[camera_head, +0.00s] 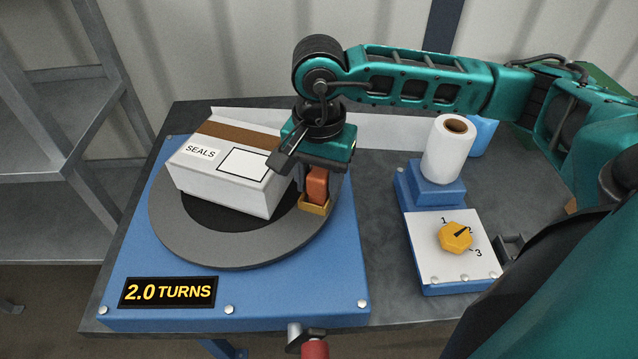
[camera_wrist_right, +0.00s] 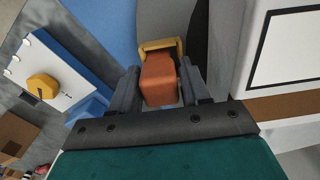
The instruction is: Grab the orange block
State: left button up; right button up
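The orange block (camera_head: 317,185) stands upright in a small yellow holder (camera_head: 314,208) at the right edge of the grey turntable. My right gripper (camera_head: 318,188) points down over it, and its body hides part of the block. In the right wrist view the block (camera_wrist_right: 159,80) sits between the two fingers of the gripper (camera_wrist_right: 160,82). A narrow gap shows on each side of it, so the fingers look open around the block. The yellow holder (camera_wrist_right: 160,45) shows just beyond the block. My left gripper is not in view.
A white SEALS box (camera_head: 225,170) lies on the turntable (camera_head: 185,245), close left of the gripper. A blue base with a "2.0 TURNS" sign (camera_head: 168,292) carries it. A white roll (camera_head: 447,150) and a yellow dial (camera_head: 454,237) stand to the right. A red-knobbed crank (camera_head: 314,349) is in front.

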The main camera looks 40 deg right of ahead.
jog(key=c, duration=0.6)
jog(key=shift+c, duration=0.2)
jog(key=shift+r, duration=0.15)
